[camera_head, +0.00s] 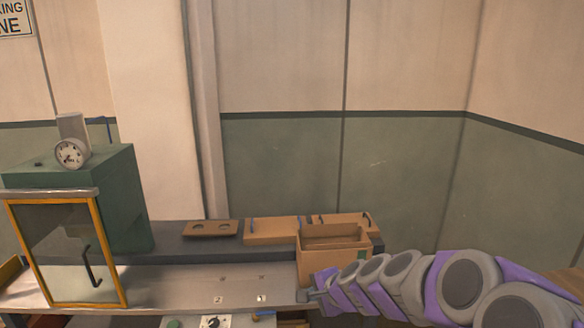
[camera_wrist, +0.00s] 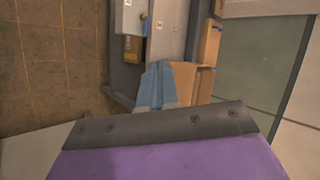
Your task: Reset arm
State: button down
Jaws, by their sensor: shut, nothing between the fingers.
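My arm reaches in from the right of the head view, with purple and grey links. My gripper (camera_head: 306,296) is at its left end, in front of the lower part of an open cardboard box (camera_head: 345,267). In the wrist view my gripper (camera_wrist: 158,68) shows as two blue-grey fingers close together, shut and empty. The box also shows in the wrist view (camera_wrist: 190,83), just beyond and right of the fingers. I cannot tell whether the fingers touch it.
A green chamber (camera_head: 128,195) with a gauge (camera_head: 71,153) and a yellow-framed glass door (camera_head: 70,250) stands at the left. A brown tray (camera_head: 210,229) and a cardboard organizer (camera_head: 270,231) lie along the back. The bench (camera_head: 180,285) is clear between chamber and box.

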jog(key=s+a+r+n+g, duration=0.15)
jog(key=s+n, duration=0.25)
jog(key=s, duration=0.5)
jog(key=s+a+n+g, duration=0.2)
jog(key=s+n+g, duration=0.15)
jog(key=s, duration=0.65)
jog(key=s+d+n+g+h, duration=0.1)
jog(key=s+d+h, duration=0.1)
jog(key=s+d, duration=0.2)
jog(key=s+d+f+n+g+h, duration=0.1)
jog(key=s+d, duration=0.3)
jog(key=s, duration=0.6)
jog(key=s+d+n+g+h, duration=0.2)
jog(key=s+d, duration=0.2)
jog(key=s, duration=0.3)
jog(key=shift+s+f+n+h, duration=0.15)
jog(key=shift+s+n+h, duration=0.1)
jog(key=shift+n+h, duration=0.1)
jog(key=shift+a, duration=0.1)
